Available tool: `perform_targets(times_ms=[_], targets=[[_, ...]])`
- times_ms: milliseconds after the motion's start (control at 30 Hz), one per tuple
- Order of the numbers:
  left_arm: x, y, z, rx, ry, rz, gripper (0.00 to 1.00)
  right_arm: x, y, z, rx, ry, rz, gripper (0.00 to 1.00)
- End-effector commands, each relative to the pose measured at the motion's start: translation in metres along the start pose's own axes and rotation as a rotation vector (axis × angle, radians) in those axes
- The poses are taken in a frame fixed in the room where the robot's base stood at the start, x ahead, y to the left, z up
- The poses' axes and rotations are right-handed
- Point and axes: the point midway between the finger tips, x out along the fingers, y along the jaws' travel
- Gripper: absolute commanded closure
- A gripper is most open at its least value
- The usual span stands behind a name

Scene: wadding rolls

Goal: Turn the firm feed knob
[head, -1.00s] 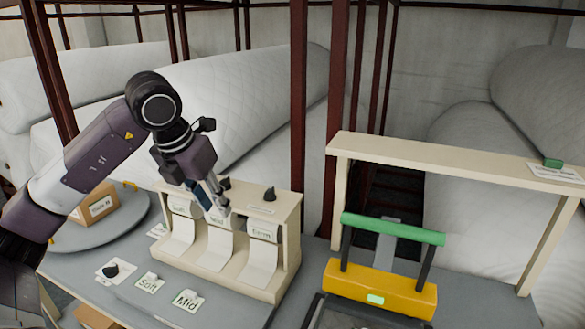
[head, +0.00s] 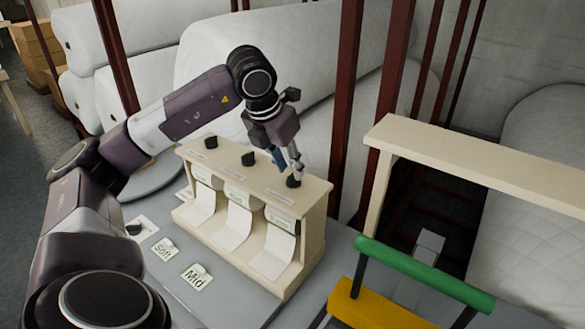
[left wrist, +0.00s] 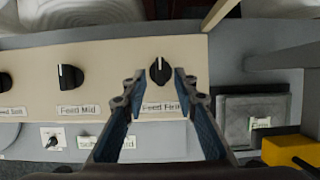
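The firm feed knob (left wrist: 160,71) is black with a white pointer mark and sits on top of the cream dispenser (head: 316,200), at its right end in the head view. In the left wrist view its label (left wrist: 161,109) reads "Feed Firm", partly covered by my fingers. My left gripper (left wrist: 158,80) is open, with its two fingertips on either side of the knob and gaps showing. In the head view the left gripper (head: 295,172) points down at the knob (head: 293,181). The mid feed knob (left wrist: 69,77) stands to the left. My right gripper is not in view.
A third feed knob (head: 211,142) is at the dispenser's left end. Cards marked Soft (head: 163,249) and Mid (head: 197,277) lie on the grey table. A yellow device with a green bar (head: 424,273) and a cream frame (head: 470,165) stand to the right.

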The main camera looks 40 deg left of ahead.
Motion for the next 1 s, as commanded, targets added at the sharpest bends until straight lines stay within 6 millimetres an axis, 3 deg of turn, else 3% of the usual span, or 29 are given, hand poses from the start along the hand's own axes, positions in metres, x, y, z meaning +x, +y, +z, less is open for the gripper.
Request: perform_targets(times_ms=[200,500,733,1000], targets=[[0.021,0.000,0.000,0.000,0.001,-0.001,0.73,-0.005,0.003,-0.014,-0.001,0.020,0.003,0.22],[0.024,0.000,0.000,0.001,-0.001,-0.001,0.73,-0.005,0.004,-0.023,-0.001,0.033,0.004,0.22],[0.024,0.000,0.000,0.001,-0.001,-0.001,0.98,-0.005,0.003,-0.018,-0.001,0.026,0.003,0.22],[0.023,0.000,0.000,0.003,-0.001,-0.002,1.00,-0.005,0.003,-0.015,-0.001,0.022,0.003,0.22]])
